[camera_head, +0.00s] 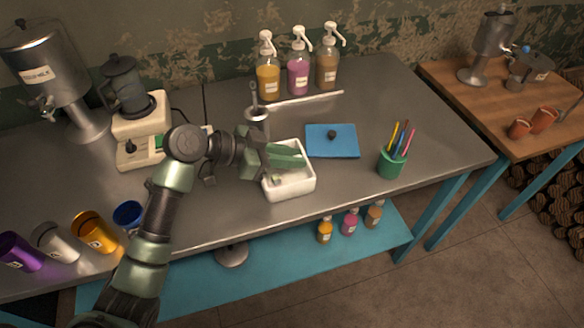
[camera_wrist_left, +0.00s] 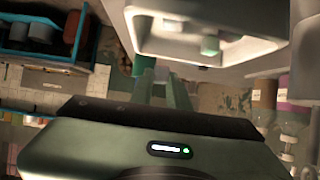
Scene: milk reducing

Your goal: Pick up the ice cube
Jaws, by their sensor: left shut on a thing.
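My left gripper (camera_head: 303,158) reaches in from the left over the white ice container (camera_head: 290,190) on the grey counter. Its two green fingers lie close together near the container's back part. It is shut on an ice cube, but the fingers hide the cube almost entirely. In the left wrist view the fingers (camera_wrist_left: 160,74) point away beneath the white container (camera_wrist_left: 190,12). A small pale green cube (camera_wrist_left: 210,45) shows inside that container. My right gripper is not in view.
A blue board (camera_head: 320,142) with a dark knob and a green pen cup (camera_head: 391,165) stand to the right. A metal cup (camera_head: 257,117) is just behind the gripper. Pump bottles (camera_head: 298,77) line the back. Several cups lie at the front left. The right counter end is clear.

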